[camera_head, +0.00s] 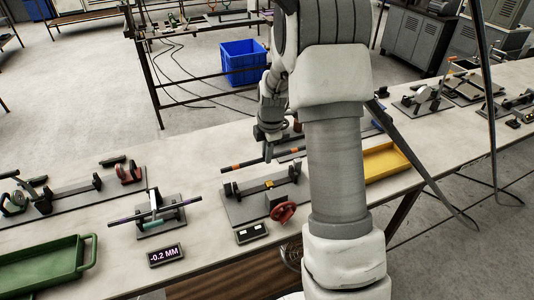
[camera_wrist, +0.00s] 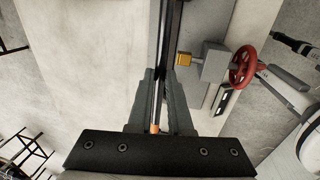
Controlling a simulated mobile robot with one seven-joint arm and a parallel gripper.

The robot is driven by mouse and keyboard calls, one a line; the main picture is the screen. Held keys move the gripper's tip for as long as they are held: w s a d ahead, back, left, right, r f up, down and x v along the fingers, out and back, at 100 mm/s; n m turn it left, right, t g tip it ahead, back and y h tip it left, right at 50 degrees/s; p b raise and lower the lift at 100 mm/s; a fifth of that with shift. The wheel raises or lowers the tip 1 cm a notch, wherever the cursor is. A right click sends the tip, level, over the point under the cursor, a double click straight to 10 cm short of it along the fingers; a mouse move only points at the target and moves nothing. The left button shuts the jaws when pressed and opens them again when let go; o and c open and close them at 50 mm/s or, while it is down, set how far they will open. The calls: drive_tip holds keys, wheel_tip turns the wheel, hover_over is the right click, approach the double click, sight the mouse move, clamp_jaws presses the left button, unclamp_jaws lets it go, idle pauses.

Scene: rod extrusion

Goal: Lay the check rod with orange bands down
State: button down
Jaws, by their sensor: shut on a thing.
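The check rod (camera_head: 232,168) is a thin dark rod with orange bands. In the head view it lies roughly level just behind the fixture with the red handwheel. My gripper (camera_head: 268,152) points down over it and hides part of it. In the wrist view the gripper fingers (camera_wrist: 160,108) are closed around the rod (camera_wrist: 160,75), and an orange band (camera_wrist: 155,128) shows between them. Whether the rod touches the surface below or hangs just above it, I cannot tell.
The fixture has a yellow block (camera_head: 269,184) and red handwheel (camera_head: 283,212). A display reading -0.2 MM (camera_head: 166,256) and a stand with another banded rod (camera_head: 155,214) are left. A green tray (camera_head: 82,262) and a yellow tray (camera_head: 385,162) flank the area.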

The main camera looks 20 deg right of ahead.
wheel_tip(320, 180, down, 9)
drive_tip(key=b, duration=0.7)
drive_tip(key=shift+r, duration=0.2)
drive_tip(key=shift+b, duration=0.3)
drive_tip(key=c, duration=0.8)
unclamp_jaws()
drive_tip(key=shift+o, duration=0.2)
drive_tip(key=shift+s+f, duration=0.1)
drive_tip(key=shift+s, duration=0.05)
